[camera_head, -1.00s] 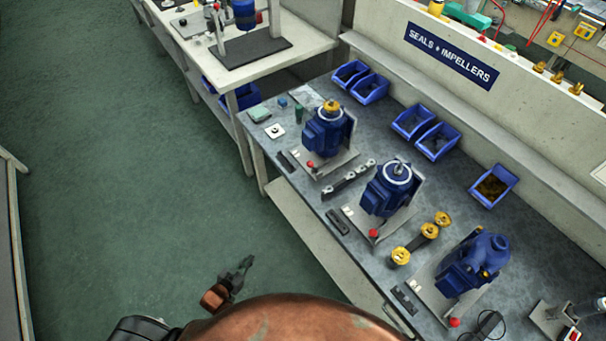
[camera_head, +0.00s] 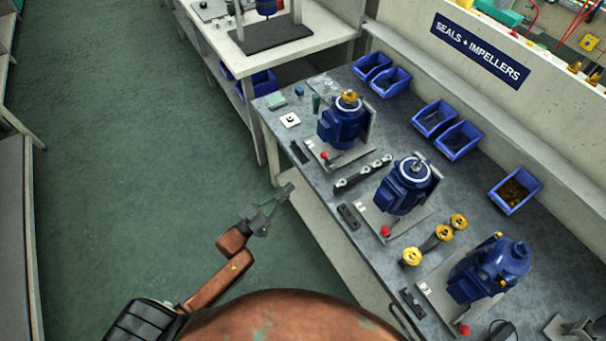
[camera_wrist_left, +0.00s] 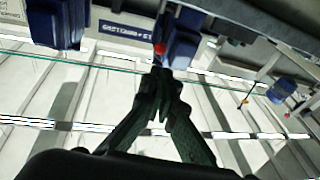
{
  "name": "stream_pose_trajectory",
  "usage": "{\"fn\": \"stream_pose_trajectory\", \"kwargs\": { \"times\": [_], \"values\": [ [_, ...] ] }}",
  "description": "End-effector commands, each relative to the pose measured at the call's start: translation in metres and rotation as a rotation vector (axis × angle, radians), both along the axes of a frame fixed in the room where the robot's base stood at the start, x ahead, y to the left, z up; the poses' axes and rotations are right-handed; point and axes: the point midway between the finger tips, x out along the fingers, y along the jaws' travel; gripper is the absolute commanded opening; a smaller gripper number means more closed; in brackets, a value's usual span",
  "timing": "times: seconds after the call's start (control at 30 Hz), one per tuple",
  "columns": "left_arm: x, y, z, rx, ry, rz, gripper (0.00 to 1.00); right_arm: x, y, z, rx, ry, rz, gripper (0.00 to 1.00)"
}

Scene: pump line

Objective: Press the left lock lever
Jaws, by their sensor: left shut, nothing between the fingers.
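Three blue pumps stand on metal base plates along the grey bench, each with a red-knobbed lever at its front. The left lock lever's red knob (camera_head: 324,155) is in front of the left pump (camera_head: 343,120), the one with a yellow top. Other red knobs are at the middle pump (camera_head: 385,231) and the right pump (camera_head: 464,330). My left gripper (camera_head: 286,191) is shut and empty, over the floor just off the bench's front edge, short of the left knob. In the wrist view a red knob (camera_wrist_left: 159,48) shows just past the fingertips (camera_wrist_left: 160,76). My right gripper is out of view.
Dark bars lie on the bench (camera_head: 290,117) in front of the pumps. Yellow-topped parts (camera_head: 442,232) stand between the middle and right pumps. Blue bins (camera_head: 516,202) line the back. Green floor (camera_head: 120,150) is clear to the left.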

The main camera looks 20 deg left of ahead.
Motion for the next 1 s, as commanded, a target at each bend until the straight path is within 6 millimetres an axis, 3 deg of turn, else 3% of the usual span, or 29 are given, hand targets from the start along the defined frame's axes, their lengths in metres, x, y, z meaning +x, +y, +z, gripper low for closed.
{"fn": "stream_pose_trajectory", "kwargs": {
  "times": [0.6, 0.8, 1.0],
  "values": [
    [0.098, -0.049, 0.023, 0.000, -0.001, 0.000, 0.00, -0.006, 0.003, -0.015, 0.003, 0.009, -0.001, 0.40],
    [0.114, -0.057, 0.027, 0.001, 0.002, 0.001, 0.00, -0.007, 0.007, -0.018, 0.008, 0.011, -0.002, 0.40],
    [0.117, -0.059, 0.028, 0.000, 0.001, 0.001, 0.00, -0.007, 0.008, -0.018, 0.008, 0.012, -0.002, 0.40]
  ]
}}
